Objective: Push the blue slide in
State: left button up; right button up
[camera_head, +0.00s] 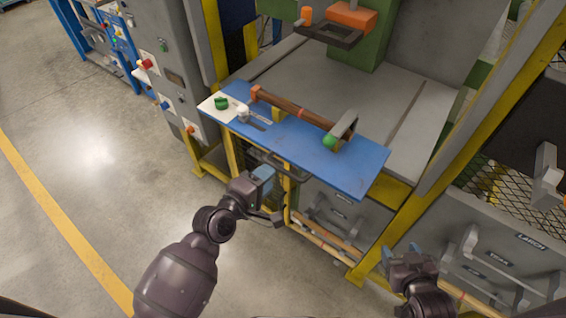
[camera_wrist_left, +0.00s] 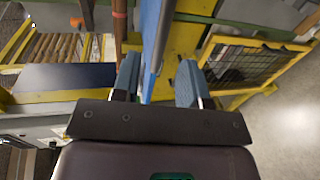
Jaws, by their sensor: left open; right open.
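The blue slide (camera_head: 310,151) is a flat blue board sticking out from the front of the machine in the head view. A dark bar handle (camera_head: 287,166) runs along its front edge. A turned wooden piece (camera_head: 290,105) lies on it between an orange block and a grey holder. My left gripper (camera_head: 266,178) is open, just in front of and below the handle. In the left wrist view the slide (camera_wrist_left: 150,35) shows edge-on beyond the two open fingers (camera_wrist_left: 158,82); I cannot tell whether they touch it. My right gripper (camera_head: 400,252) is open and empty, low at the right.
A white panel with a green knob (camera_head: 221,103) is at the slide's left end. A green ball knob (camera_head: 329,141) is on the grey holder. A yellow frame post (camera_head: 400,225) stands at the right. The floor at left is free.

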pick_arm(q)
jog(key=x, duration=0.7)
jog(key=shift+w, duration=0.2)
jog(key=shift+d, duration=0.15)
jog(key=shift+c, duration=0.4)
grip_shut()
